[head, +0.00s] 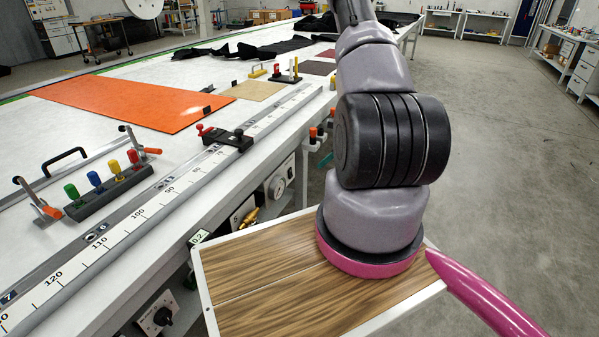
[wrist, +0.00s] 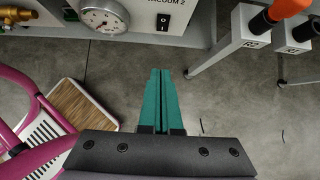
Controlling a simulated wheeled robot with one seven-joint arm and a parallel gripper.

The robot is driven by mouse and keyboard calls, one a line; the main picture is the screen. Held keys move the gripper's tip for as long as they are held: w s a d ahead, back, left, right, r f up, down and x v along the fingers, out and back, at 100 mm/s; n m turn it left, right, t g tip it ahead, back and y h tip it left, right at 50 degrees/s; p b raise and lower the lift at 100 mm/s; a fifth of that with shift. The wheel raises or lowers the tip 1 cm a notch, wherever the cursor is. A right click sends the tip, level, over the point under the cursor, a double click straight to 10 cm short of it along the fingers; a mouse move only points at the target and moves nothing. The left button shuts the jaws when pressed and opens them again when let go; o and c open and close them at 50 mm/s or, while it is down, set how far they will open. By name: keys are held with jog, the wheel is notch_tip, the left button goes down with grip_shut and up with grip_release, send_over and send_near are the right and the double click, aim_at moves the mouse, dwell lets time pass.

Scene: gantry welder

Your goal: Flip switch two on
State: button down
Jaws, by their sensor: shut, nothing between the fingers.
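A black rocker switch (wrist: 163,23) with small white marks sits under the partly cut-off label "VACUUM 2" on the pale panel at the top of the wrist view. Which way it is rocked is too small to tell. My gripper (wrist: 161,70) has teal fingers, shut together and empty. In the wrist view the fingertips appear just below the switch, and I see no contact. In the head view a bit of teal (head: 326,160) shows beside my arm near the table's side; I cannot make out the rocker switch there.
A round gauge (wrist: 104,18) is left of the switch, with a brass fitting (wrist: 18,15) farther left. An orange-handled lever (wrist: 285,9) on a bracket marked R2 stands at right. The long white table (head: 140,235) carries clamps and coloured knobs. Floor is clear at right.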

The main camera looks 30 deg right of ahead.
aim_at(291, 173)
jog(key=shift+f, duration=0.1)
jog(key=w+a+r+x, duration=0.1)
jog(key=w+x, duration=0.1)
jog(key=x, duration=1)
jog(key=shift+a, duration=0.35)
jog(key=shift+w+r, duration=0.15)
jog(key=shift+w+a, duration=0.2)
jog(key=shift+w, duration=0.05)
